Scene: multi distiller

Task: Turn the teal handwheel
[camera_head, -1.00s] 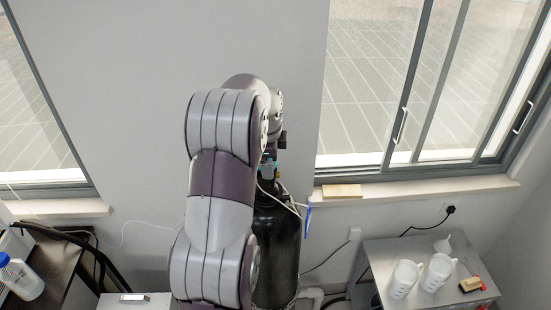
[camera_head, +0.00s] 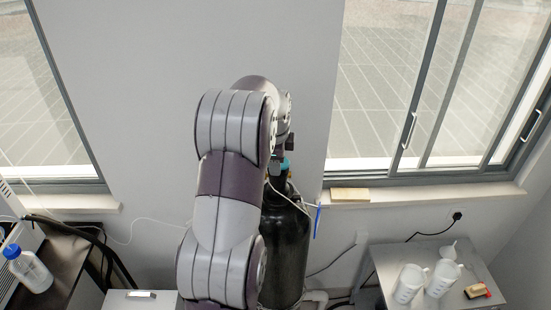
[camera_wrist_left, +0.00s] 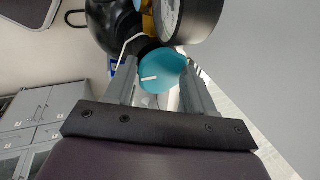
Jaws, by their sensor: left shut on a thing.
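The teal handwheel (camera_wrist_left: 162,72) sits between the two fingers of my left gripper (camera_wrist_left: 160,82) in the left wrist view, with a white mark on its face. The gripper is shut on it. In the head view, a small piece of the teal handwheel (camera_head: 286,164) shows at the top of a dark gas cylinder (camera_head: 286,245). My left arm hides most of the valve there. My right gripper is not in view.
A round gauge (camera_wrist_left: 187,18) is close above the handwheel. A white cable hangs by the cylinder. A side table (camera_head: 440,262) with white jugs (camera_head: 410,283) stands at the right, and a bottle (camera_head: 28,270) at the left. A wall and windows are behind.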

